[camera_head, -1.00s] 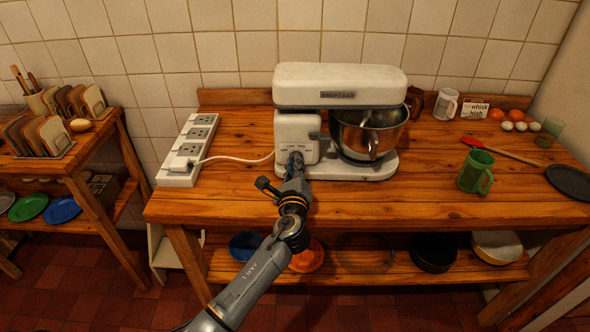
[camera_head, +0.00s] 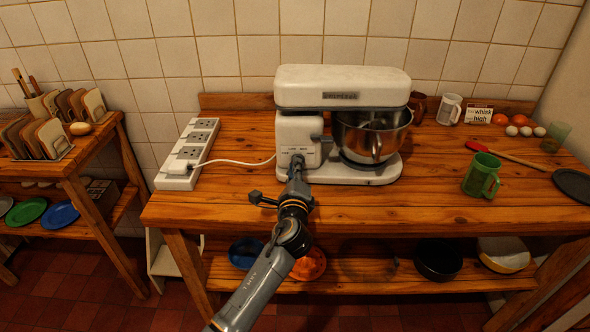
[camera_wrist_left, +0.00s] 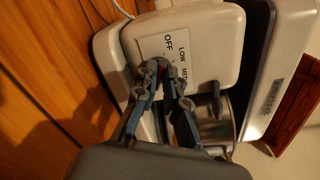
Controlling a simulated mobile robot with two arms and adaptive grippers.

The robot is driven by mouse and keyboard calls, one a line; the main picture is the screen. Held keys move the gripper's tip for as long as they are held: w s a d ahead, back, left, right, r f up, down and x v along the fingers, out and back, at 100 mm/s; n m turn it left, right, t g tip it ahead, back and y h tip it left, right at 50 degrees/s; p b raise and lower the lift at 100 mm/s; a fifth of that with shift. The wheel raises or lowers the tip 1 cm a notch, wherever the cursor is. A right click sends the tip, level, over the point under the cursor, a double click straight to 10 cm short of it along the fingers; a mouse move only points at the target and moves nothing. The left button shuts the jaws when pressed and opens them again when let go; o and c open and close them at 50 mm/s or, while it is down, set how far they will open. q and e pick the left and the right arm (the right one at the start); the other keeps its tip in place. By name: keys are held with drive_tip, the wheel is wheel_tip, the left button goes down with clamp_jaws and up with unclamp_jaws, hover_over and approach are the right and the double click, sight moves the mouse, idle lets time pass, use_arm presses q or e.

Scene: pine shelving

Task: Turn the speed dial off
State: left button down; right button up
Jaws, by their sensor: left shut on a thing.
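The white stand mixer (camera_head: 340,86) stands upright on the wooden table, with a steel bowl (camera_head: 372,138) under its head. It also shows in the left wrist view (camera_wrist_left: 205,25). A white label (camera_wrist_left: 166,46) with OFF, LOW and MED is on its control face. The speed dial sits by this label, mostly hidden by my fingers, so I cannot tell its setting. My left gripper (camera_head: 296,160) reaches the control face from the front; in the left wrist view its fingertips (camera_wrist_left: 163,66) are closed around the dial at the label. My right gripper is not in view.
A white power strip (camera_head: 190,150) with the mixer's cable lies left of the mixer. The table front is otherwise clear.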

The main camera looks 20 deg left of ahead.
use_arm(q)
drive_tip(key=shift+f, duration=0.1)
drive_tip(key=c, duration=1.4)
unclamp_jaws()
drive_tip(key=v, duration=1.2)
drive_tip(key=shift+s, duration=0.1)
